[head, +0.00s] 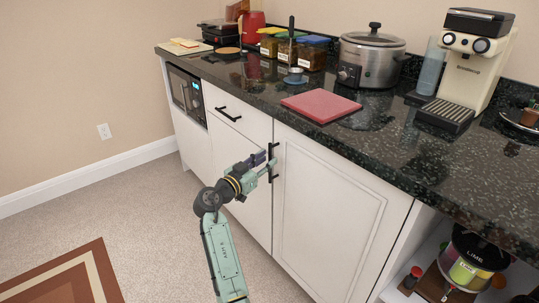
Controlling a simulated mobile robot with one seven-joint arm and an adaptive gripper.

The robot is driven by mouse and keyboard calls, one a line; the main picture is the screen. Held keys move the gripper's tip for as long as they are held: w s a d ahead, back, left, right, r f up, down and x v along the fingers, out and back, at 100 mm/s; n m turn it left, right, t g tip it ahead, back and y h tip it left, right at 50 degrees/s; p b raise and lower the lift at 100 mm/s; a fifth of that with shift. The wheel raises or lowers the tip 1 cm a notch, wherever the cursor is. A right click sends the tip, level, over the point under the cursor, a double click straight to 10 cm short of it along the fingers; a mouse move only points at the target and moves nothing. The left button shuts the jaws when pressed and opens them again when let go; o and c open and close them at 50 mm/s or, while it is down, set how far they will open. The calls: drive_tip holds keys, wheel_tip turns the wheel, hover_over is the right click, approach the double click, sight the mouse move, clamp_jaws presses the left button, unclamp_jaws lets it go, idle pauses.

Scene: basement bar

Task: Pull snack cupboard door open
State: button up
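A white cupboard door with a raised panel (335,215) stands closed below the black counter. A black vertical handle (274,149) is at its upper left edge. My gripper (270,164) is at this handle, its fingers overlapping the middle of the bar. I cannot tell whether the fingers touch or grip the handle, or how far apart they are. The handle's middle is hidden behind the fingers. No label shows which cupboard holds snacks.
Left of the door are a white drawer (238,115) with a black handle and a built-in microwave (187,95). The dark counter (400,150) overhangs above and holds a red board (321,106), a slow cooker (372,58) and a coffee machine (470,62). An open shelf is at right.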

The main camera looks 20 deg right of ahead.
drive_tip(key=shift+x, duration=1.4)
drive_tip(key=shift+c, duration=0.3)
clamp_jaws()
